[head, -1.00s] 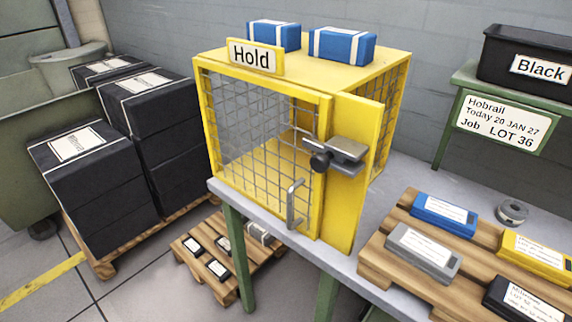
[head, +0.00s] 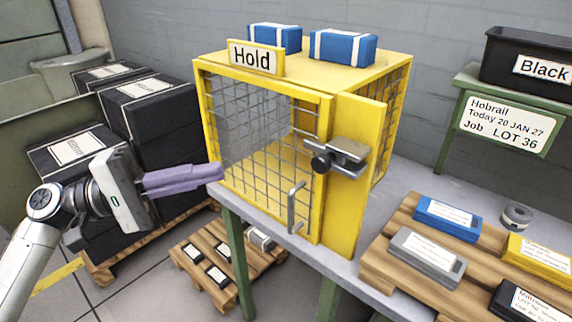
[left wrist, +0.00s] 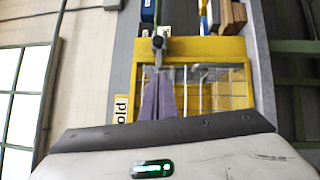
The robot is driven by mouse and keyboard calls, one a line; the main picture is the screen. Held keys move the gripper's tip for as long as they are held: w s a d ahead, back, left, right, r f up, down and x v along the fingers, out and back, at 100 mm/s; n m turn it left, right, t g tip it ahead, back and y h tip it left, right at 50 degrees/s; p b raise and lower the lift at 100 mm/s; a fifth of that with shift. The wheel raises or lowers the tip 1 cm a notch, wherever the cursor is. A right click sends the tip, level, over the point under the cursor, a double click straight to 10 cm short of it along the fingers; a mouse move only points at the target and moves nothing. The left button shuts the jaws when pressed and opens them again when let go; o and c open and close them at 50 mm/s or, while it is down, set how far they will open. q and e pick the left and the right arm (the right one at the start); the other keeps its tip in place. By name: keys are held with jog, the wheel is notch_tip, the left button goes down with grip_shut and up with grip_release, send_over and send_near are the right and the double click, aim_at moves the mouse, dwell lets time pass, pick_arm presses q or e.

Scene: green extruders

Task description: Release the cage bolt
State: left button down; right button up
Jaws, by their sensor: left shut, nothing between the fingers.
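The yellow mesh cage (head: 265,84) with a "Hold" sign stands on a grey-topped table with green legs. Its grey metal bolt with a dark round knob (head: 322,162) sits on the right side of the door, across to the yellow post. A vertical grey handle (head: 296,207) is lower on the door. My left gripper (head: 221,172) is shut and empty, with purple fingers, to the left of the cage and pointing right. In the left wrist view the bolt knob (left wrist: 158,42) shows beyond the fingers, apart from them. My right gripper is not in view.
Two blue packs (head: 343,47) lie on the cage top. A wooden pallet (head: 398,260) with boxes occupies the table's right. Black boxes (head: 90,156) are stacked at left, behind my arm. A low pallet (head: 225,278) with small packs is on the floor.

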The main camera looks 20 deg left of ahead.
aim_at(318, 155)
pick_arm(q)
jog(key=shift+d, duration=0.1)
